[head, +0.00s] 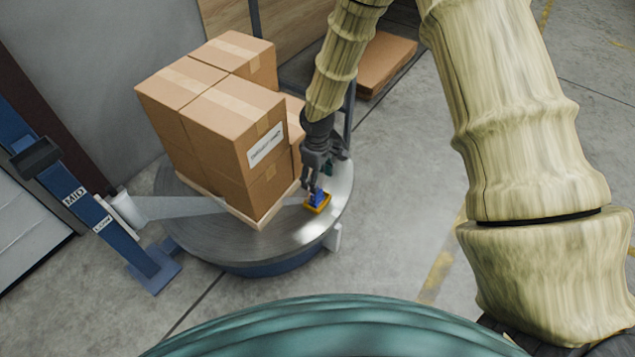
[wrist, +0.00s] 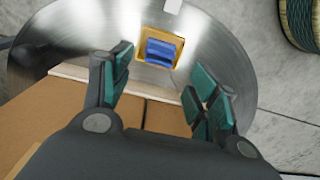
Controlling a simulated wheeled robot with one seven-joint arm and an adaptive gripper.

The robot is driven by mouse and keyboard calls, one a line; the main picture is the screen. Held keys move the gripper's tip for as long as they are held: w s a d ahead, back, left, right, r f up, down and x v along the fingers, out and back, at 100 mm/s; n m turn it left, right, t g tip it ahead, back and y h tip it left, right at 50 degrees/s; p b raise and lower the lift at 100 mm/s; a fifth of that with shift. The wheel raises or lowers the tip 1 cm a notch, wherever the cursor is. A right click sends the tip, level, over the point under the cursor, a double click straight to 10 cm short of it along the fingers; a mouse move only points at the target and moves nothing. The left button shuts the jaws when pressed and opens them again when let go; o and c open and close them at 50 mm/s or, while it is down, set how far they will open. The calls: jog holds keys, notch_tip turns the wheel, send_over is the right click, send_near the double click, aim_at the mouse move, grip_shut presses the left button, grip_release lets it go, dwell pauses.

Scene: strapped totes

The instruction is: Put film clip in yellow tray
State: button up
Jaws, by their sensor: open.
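The yellow tray (head: 318,207) lies on the round metal turntable near its right edge. It also shows in the wrist view (wrist: 145,40). A blue object, which looks like the film clip (head: 318,195), sits in the tray; in the wrist view the blue clip (wrist: 162,51) lies within the tray's rim. My gripper (head: 314,186) is just above the tray in the head view. In the wrist view its teal-padded fingers (wrist: 165,88) are spread apart, with nothing between the tips. The clip is beyond the fingertips and apart from them.
Stacked cardboard boxes (head: 215,125) stand on a pallet board on the turntable (head: 230,250), close to my gripper's left. A blue post (head: 85,205) with a film strip stands at left. A flat carton (head: 385,62) lies behind. The floor at right is mostly clear.

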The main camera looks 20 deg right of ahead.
jog(key=shift+r+p, duration=0.5)
jog(key=shift+r, duration=1.55)
jog(key=s+f+m, duration=0.2)
jog(key=s+f, duration=0.3)
jog(key=s, duration=0.4)
jog(key=s+f+m+y, duration=0.15)
jog(key=s+f, duration=0.35)
jog(key=s, duration=0.5)
jog(key=s+f+m, duration=0.3)
jog(key=s+f, duration=0.3)
jog(key=s, duration=0.3)
jog(key=s+d+m+h, duration=0.1)
jog(key=s+d, duration=0.2)
jog(key=s, duration=0.5)
jog(key=shift+s+d+m, duration=0.25)
jog(key=shift+d+m, duration=0.05)
jog(key=shift+m, duration=0.05)
jog(key=shift+h, duration=0.25)
